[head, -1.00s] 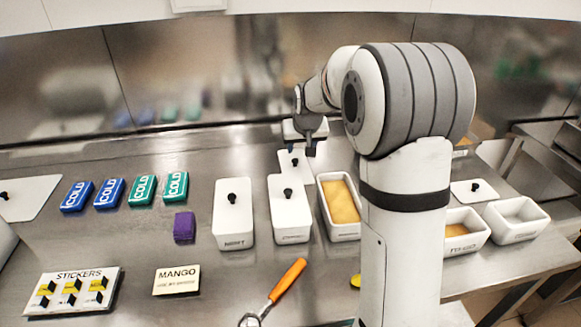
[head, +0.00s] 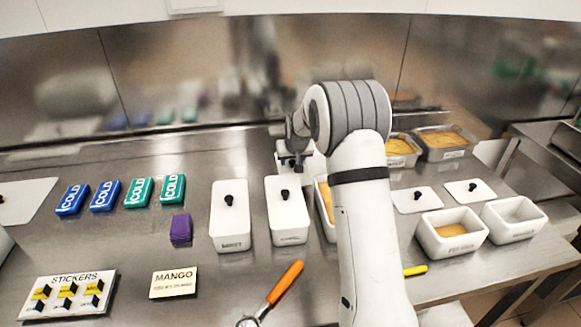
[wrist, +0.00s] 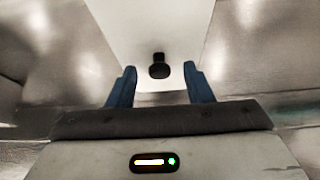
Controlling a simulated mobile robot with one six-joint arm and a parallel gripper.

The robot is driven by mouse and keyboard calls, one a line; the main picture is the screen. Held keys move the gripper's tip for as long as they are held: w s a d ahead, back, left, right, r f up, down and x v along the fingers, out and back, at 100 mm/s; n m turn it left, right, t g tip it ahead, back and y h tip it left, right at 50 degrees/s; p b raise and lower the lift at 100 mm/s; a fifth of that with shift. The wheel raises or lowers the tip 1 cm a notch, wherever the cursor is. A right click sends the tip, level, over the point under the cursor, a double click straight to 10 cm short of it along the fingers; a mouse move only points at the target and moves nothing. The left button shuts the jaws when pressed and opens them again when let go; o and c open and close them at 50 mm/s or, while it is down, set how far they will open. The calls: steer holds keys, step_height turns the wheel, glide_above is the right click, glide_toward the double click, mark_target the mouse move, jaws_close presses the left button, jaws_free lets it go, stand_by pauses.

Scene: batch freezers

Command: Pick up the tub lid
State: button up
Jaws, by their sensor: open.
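The white tub lid (wrist: 150,28) with a black knob (wrist: 158,68) fills the top middle of the wrist view. My gripper (wrist: 158,80) is open, with its blue fingers on either side of the knob and apart from it in the picture. In the head view, my gripper (head: 292,160) is low over the back of the counter, behind the lidded tubs, and hides most of this lid. An open tub with orange contents (head: 325,203) stands in front of it, partly hidden by my arm.
Two loose lids (head: 416,200) (head: 469,191) and two open tubs (head: 452,247) (head: 514,234) are to the right. Cold packs (head: 121,192), a purple block (head: 181,230) and an orange-handled tool (head: 285,282) lie left and front.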

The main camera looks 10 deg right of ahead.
jaws_close()
stand_by(0.5)
steer(key=shift+r, duration=0.1)
